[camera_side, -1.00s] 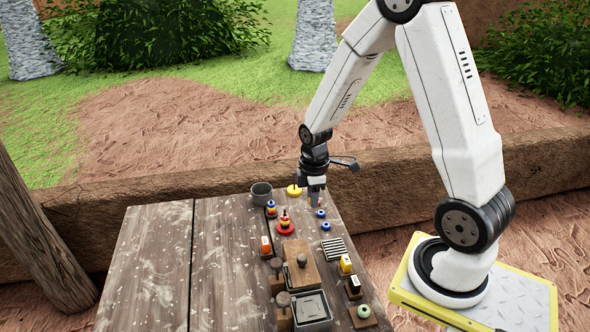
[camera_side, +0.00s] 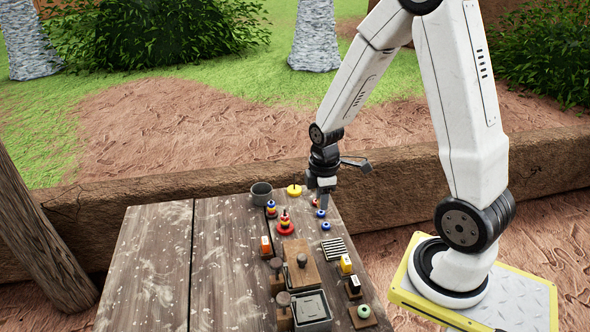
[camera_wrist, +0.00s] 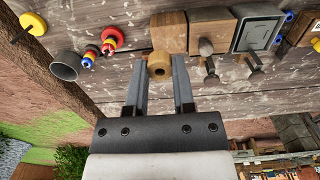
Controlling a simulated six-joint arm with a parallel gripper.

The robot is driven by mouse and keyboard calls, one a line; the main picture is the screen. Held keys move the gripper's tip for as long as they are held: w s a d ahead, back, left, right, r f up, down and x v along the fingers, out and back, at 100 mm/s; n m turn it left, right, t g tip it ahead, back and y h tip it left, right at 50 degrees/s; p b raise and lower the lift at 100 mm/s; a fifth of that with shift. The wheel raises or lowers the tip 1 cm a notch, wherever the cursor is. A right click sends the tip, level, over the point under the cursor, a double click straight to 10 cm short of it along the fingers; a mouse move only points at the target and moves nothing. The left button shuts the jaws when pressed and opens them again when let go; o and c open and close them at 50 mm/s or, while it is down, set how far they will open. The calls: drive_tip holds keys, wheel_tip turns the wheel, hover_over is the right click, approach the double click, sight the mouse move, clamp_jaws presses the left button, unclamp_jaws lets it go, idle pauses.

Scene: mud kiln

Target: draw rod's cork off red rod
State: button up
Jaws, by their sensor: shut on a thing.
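My gripper (camera_wrist: 159,72) is shut on a tan, round cork (camera_wrist: 158,65) with a dark hole in its end, held between the fingertips. In the side view my gripper (camera_side: 323,205) is over the far right of the table, and I cannot make out the cork there.
Small blue pieces (camera_side: 325,226) lie close by. A wooden box (camera_side: 302,270) and grey tray (camera_side: 312,308) are nearer. The table's left is clear.

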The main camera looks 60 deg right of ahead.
clamp_jaws()
drive_tip(key=shift+r, duration=0.25)
